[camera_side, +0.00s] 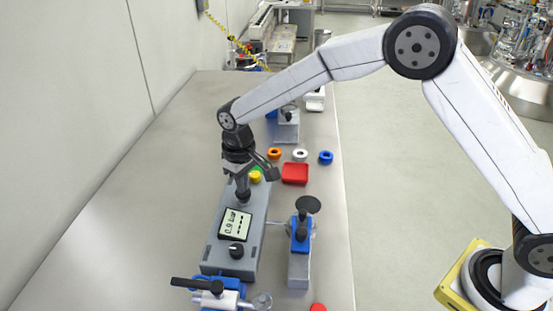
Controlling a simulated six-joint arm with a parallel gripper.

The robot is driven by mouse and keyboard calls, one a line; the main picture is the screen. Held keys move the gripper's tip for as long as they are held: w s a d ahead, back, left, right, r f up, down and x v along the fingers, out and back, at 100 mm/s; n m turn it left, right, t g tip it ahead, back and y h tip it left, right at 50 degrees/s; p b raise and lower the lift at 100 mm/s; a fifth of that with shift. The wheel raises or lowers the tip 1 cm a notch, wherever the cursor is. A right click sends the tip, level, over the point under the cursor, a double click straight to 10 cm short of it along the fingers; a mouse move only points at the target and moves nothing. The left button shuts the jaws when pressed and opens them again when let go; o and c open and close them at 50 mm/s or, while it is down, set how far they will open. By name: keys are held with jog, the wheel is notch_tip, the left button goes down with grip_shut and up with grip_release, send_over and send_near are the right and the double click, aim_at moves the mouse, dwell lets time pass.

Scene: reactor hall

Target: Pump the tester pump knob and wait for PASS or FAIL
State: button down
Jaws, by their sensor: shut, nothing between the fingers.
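The tester is a long grey box (212,252) on the bench with a white display (235,224). The display seems to read about 0.9 bar with dashes below; I see no PASS or FAIL word. A black knob (236,250) stands at its near end. A dark upright post (242,195), seemingly the pump knob, stands at its far end. My gripper (241,178) is shut and points down right over this post. Whether it touches the post I cannot tell. The gripper partly hides the far end of the tester.
A blue-and-grey valve (300,235) with a black handle stands right of the tester, and another blue valve (220,292) lies at its near end. Orange (274,153), white (300,155) and blue (326,157) rings and a red tray (295,173) lie beyond. The bench's left side is clear.

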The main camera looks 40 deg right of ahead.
jog(key=shift+f, duration=0.3)
dwell(0.4)
jog(key=shift+r, duration=2.55)
jog(key=shift+f, duration=2.55)
jog(key=shift+r, duration=2.55)
jog(key=shift+f, duration=0.4)
